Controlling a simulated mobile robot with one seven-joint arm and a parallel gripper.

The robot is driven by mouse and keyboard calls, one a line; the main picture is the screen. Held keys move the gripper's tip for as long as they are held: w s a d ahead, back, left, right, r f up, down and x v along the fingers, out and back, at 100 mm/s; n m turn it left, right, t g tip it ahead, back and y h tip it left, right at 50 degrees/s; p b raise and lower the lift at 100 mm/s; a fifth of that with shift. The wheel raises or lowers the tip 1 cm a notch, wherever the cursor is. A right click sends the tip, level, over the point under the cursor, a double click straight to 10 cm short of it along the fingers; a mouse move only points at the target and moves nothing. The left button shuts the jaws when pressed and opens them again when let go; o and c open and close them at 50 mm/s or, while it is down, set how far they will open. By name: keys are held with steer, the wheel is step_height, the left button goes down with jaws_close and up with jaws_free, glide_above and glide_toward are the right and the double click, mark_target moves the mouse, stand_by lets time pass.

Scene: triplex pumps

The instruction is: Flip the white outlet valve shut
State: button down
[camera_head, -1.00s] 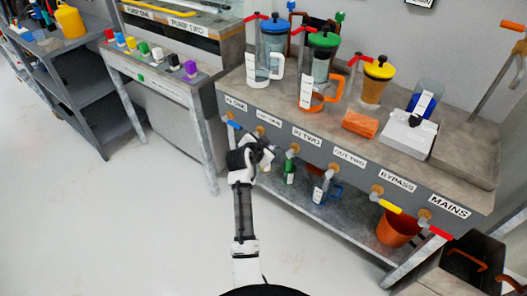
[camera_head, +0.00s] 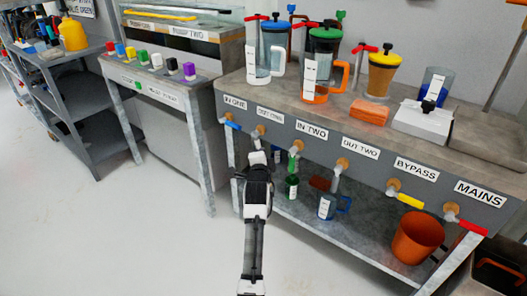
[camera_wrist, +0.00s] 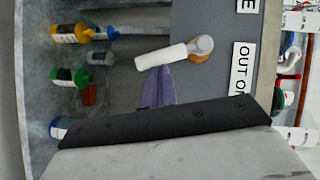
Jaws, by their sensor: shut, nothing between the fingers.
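The OUT ONE outlet valve has a white lever (camera_wrist: 162,57) on a brass-coloured stem (camera_wrist: 202,48) in the wrist view. The lever points away from the panel label, hanging down below the bench edge. In the head view its brass fitting (camera_head: 260,130) sits under the OUT ONE label (camera_head: 269,115). My gripper's purple-tinted fingers (camera_wrist: 158,88) are shut and empty. Their tips lie right beside the lever's side; I cannot tell if they touch it. In the head view my gripper (camera_head: 257,158) is just below the valve and partly hides the lever.
A blue lever (camera_head: 232,125) is to the left and a green lever (camera_head: 294,162) to the right. A bench leg (camera_head: 233,168) is left of my arm. The floor is clear in front.

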steer(key=shift+w+a+f+m+t+b, duration=0.55)
steer(key=shift+a+f+m+b, duration=0.15)
steer(key=shift+b, duration=0.95)
steer(key=shift+d, duration=0.15)
